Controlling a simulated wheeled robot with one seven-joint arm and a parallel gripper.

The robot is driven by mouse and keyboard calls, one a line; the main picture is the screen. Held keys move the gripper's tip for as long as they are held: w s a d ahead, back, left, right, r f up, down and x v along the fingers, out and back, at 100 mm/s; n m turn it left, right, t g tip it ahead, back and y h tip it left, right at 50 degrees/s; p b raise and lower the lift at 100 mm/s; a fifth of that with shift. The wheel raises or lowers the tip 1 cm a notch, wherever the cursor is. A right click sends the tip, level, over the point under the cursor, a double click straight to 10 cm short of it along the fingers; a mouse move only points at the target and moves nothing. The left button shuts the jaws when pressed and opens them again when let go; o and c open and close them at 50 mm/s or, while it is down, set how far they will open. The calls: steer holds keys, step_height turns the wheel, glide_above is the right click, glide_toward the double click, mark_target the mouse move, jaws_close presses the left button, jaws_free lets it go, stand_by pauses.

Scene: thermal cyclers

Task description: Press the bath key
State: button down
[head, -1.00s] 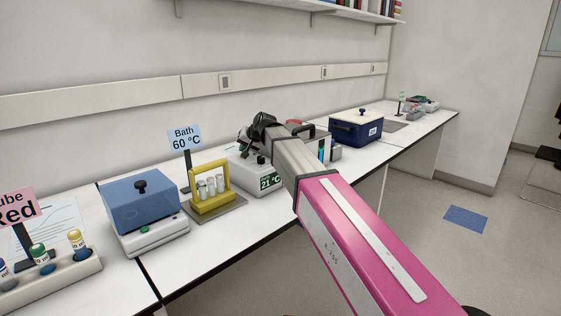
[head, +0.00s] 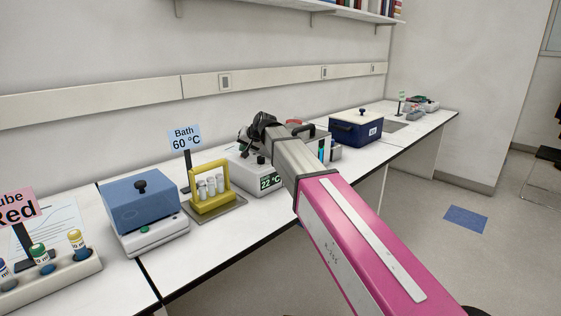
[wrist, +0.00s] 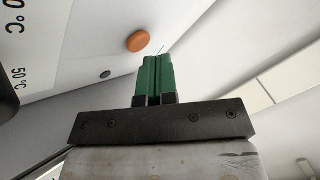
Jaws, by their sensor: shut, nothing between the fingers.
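The bath (head: 258,177) is a white unit on the bench in the head view, partly behind my arm. In the wrist view, a white panel (wrist: 75,45) carries "50 °C" lettering, partly cut off. An orange round key (wrist: 138,41) and a small dark knob (wrist: 105,74) also show there. My gripper (wrist: 156,60) has green fingers, shut together and empty. In the picture, the fingertips lie just below and right of the orange key, with no contact visible. In the head view, the fingertips are hard to make out.
A blue sign (head: 185,139) reads "Bath 60 °C". A yellow tube rack (head: 196,205) and a blue-lidded box (head: 142,210) stand to the left. A dark blue box (head: 345,133) stands further back. The bench front (head: 215,245) is clear.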

steer(key=shift+r, duration=0.15)
steer(key=shift+r, duration=2.9)
steer(key=shift+a, duration=0.1)
